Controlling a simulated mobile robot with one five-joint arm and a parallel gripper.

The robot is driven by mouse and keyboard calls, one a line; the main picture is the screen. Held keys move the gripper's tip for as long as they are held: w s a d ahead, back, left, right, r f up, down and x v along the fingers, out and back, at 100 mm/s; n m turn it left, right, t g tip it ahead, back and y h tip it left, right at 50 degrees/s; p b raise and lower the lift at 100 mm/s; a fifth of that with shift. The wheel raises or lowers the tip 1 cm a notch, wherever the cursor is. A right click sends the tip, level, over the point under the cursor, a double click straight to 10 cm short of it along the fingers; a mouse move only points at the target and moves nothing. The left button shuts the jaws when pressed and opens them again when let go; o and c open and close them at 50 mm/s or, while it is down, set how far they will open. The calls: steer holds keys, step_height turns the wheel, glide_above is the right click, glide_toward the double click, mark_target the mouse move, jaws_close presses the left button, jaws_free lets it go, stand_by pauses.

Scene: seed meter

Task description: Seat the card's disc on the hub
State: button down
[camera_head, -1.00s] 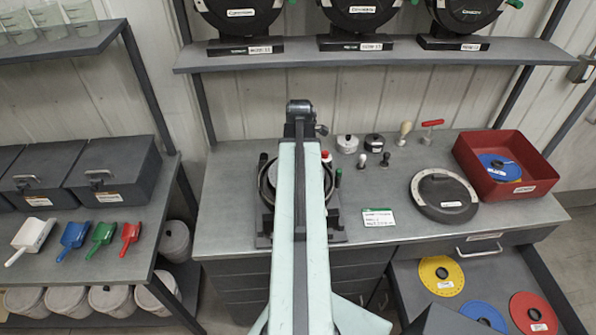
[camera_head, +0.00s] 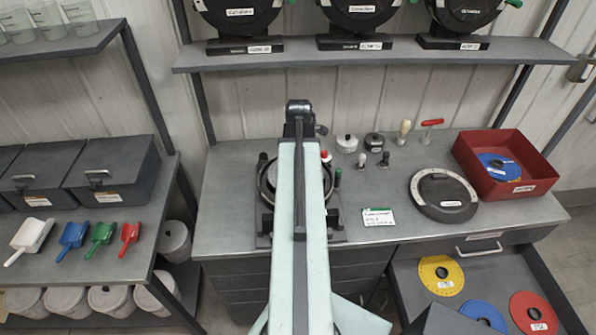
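The card (camera_head: 379,217), white with a green top edge, lies on the bench right of the meter; its print is too small to read. The open meter housing (camera_head: 266,186) sits on a dark base, largely covered by my pale green arm, so its hub is hidden. In the drawer lie a yellow disc (camera_head: 429,272), a blue disc (camera_head: 478,313) and a red disc (camera_head: 520,305). Another blue disc (camera_head: 491,163) lies in the red bin (camera_head: 528,189). My gripper is hidden by my arm, so its fingers and any load do not show.
A round black cover (camera_head: 430,204) lies right of the card. Small knobs, a cream-handled tool (camera_head: 404,130) and a red-handled tool (camera_head: 432,123) stand at the back. Scoops (camera_head: 74,236) lie on the left bench. Assembled meters (camera_head: 359,42) stand on the shelf above.

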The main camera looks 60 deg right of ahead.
steer(key=shift+f, duration=0.1)
steer(key=shift+f+b, duration=0.45)
steer(key=shift+b, duration=0.05)
stand_by(0.6)
